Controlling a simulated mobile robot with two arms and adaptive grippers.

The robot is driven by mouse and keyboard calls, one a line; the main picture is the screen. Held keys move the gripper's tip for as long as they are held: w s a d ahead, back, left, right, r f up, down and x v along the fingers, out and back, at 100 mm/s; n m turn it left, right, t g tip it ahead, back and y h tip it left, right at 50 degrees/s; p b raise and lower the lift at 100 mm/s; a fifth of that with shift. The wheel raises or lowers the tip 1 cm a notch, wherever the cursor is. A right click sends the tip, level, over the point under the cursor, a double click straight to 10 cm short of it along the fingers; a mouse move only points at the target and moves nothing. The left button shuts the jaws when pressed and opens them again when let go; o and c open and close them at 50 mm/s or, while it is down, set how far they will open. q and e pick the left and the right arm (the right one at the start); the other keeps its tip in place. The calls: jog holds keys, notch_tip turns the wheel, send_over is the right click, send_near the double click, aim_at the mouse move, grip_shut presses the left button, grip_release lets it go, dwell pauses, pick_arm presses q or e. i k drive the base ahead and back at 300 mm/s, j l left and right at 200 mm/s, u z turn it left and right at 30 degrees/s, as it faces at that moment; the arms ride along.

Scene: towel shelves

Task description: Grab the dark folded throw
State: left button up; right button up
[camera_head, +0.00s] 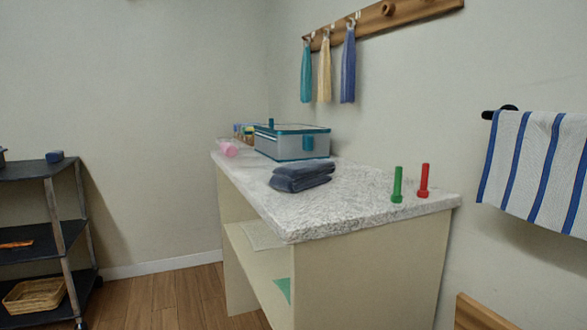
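The dark folded throw (301,176) is a dark blue-grey stack of folded cloth. It lies on the white speckled countertop (340,204), a little back from its left long edge, just in front of a grey box. Neither of my grippers is in view. Nothing is touching the throw.
A grey box with teal trim (292,142), a pink item (229,149), a green peg (397,185) and a red peg (423,181) share the counter. A striped towel (537,168) hangs at right. A dark shelf unit (48,172) stands left. Wooden floor (172,296) lies between.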

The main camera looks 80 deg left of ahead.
aim_at(295, 177)
jog(key=j+u, duration=0.1)
jog(key=u, duration=1.9)
